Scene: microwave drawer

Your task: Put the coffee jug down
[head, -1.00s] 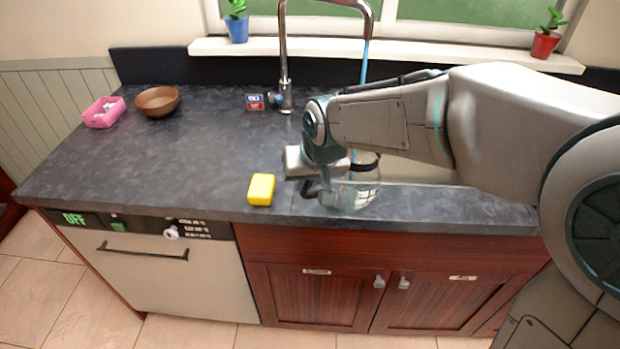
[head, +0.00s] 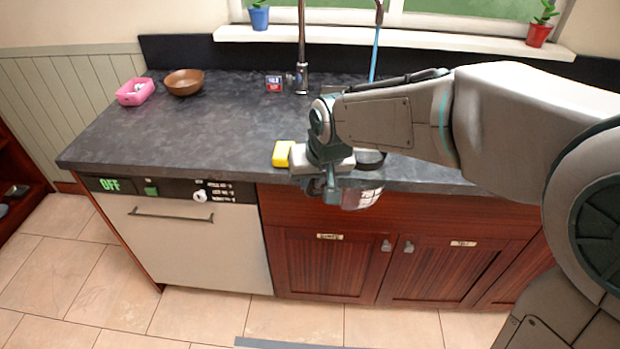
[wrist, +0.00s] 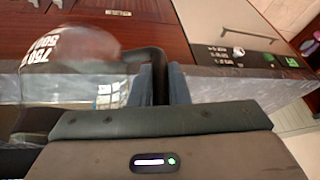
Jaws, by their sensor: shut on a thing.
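The glass coffee jug (head: 362,196) has a dark rim and hangs from my gripper (head: 320,184) in the head view. It is at the counter's front edge, overlapping the cabinet front below. In the wrist view the clear jug (wrist: 85,60) with white markings is at the left, and its black handle (wrist: 155,65) lies between the fingers of my gripper (wrist: 162,88), which is shut on it. My gripper and wrist hide part of the jug in the head view.
The dark counter (head: 200,130) has wide free room at the left. A yellow sponge (head: 283,153) lies close beside my gripper. A brown bowl (head: 184,82), a pink container (head: 135,92) and a small box (head: 274,83) stand farther back. A tap (head: 301,50) rises behind.

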